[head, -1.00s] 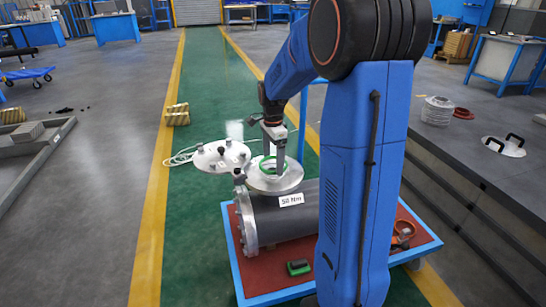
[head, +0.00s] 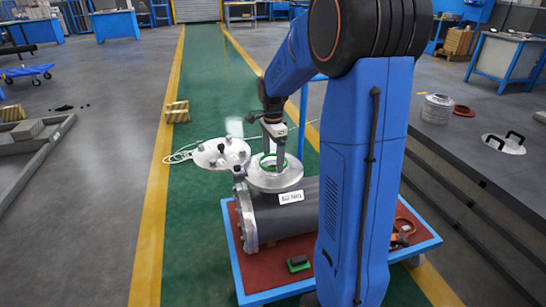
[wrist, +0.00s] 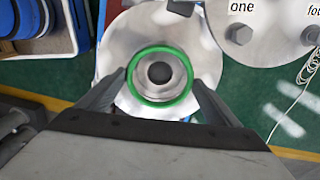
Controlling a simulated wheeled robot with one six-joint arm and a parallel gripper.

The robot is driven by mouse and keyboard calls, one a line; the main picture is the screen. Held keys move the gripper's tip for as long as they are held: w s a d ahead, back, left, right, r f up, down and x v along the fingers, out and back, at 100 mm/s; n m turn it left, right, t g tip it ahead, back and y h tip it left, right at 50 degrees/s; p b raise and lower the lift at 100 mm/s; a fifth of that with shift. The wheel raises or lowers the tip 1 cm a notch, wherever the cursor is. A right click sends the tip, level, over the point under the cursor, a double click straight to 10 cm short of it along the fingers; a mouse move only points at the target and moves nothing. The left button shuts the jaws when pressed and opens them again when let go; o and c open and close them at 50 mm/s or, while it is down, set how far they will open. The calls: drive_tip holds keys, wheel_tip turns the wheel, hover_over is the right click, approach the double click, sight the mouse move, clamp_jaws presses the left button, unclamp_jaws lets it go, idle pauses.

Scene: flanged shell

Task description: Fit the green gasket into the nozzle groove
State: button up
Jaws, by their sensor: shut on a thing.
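The green gasket (wrist: 160,48) is a ring held between the two fingers of my gripper (wrist: 161,80). The gasket also shows in the head view (head: 263,161), partly hidden by my gripper (head: 274,166). The nozzle flange (wrist: 208,92) is a pale metal disc on top of a grey cylindrical vessel (head: 258,222). In the wrist view the gasket looks roughly centred around the dark nozzle bore (wrist: 159,73). I cannot tell whether the gasket touches the flange or hangs just above it. The groove is not clearly seen.
A white round cover (head: 220,154) with dark knobs stands left of the nozzle. The vessel rests on a blue-edged red cart (head: 237,262) with a small green-black block (head: 298,264). A grey platform (head: 460,185) lies right.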

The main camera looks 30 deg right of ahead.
drive_tip(key=shift+f, duration=1.15)
idle(0.4)
drive_tip(key=o, duration=1)
wheel_tip(320, 180, up, 17)
drive_tip(key=shift+r, duration=0.2)
drive_tip(key=shift+s+a, duration=0.1)
drive_tip(key=s+a+f+n+t, duration=0.1)
drive_tip(key=s+a+n, duration=0.4)
drive_tip(key=s, duration=0.5)
drive_tip(key=s+a+f+n+t, duration=0.2)
drive_tip(key=s+a+n, duration=0.3)
drive_tip(key=s+n, duration=0.3)
drive_tip(key=s+a+f+n+t, duration=0.1)
drive_tip(key=s+a+f+n, duration=0.2)
drive_tip(key=s, duration=0.9)
drive_tip(key=shift+a+f+n+t, duration=0.2)
drive_tip(key=shift+a+n, duration=0.45)
drive_tip(key=shift+n, duration=0.25)
drive_tip(key=shift+a+f+n+t, duration=0.2)
drive_tip(key=shift+a+n, duration=0.4)
drive_tip(key=shift+n, duration=0.3)
